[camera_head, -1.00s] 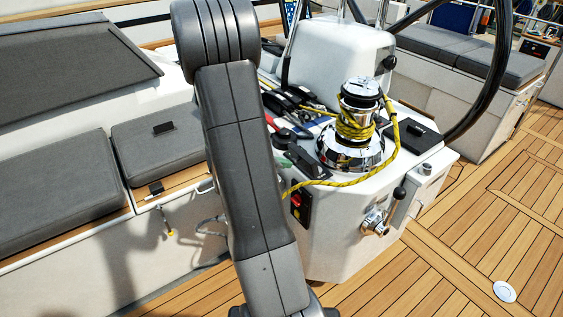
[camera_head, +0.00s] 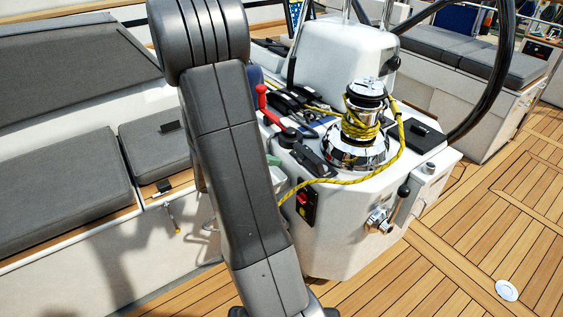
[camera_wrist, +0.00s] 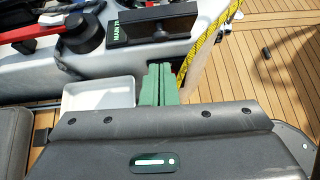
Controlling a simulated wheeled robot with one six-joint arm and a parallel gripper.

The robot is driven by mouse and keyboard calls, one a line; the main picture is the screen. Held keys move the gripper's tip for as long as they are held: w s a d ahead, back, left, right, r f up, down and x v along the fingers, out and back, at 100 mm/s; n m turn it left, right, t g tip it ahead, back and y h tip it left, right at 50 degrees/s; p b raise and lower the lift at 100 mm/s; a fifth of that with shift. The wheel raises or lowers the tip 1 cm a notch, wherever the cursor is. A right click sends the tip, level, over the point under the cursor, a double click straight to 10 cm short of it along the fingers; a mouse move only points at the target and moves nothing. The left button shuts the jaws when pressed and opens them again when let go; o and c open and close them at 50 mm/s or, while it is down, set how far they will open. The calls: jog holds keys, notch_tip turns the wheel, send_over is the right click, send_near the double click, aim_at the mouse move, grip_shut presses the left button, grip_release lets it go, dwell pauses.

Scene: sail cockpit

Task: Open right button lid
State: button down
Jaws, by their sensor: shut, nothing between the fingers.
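My gripper (camera_wrist: 160,85) shows as two green fingers pressed together in the wrist view, with nothing between them. They are beside the console's edge, just below a black lever with a green "MAIN" label (camera_wrist: 118,33). In the head view my arm hides most of the gripper. The white console (camera_head: 345,225) carries a dark panel with a red switch (camera_head: 304,202) on its front side. A flat black square piece (camera_head: 424,135) lies on its top right. I cannot tell which part is the right button lid.
A chrome winch (camera_head: 362,130) with yellow rope (camera_head: 330,181) stands on the console. A red handle (camera_head: 262,100) and black levers are to its left. A chrome fitting (camera_head: 378,220) sticks out of the front.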

jog(key=v, duration=0.6)
jog(key=shift+d+r+p, duration=0.15)
jog(key=shift+r+p, duration=0.15)
jog(key=shift+p, duration=0.05)
jog(key=shift+w, duration=0.1)
jog(key=b, duration=0.1)
send_near(298, 161)
jog(key=x, duration=0.6)
jog(key=shift+w+f, duration=0.25)
jog(key=shift+s, duration=0.1)
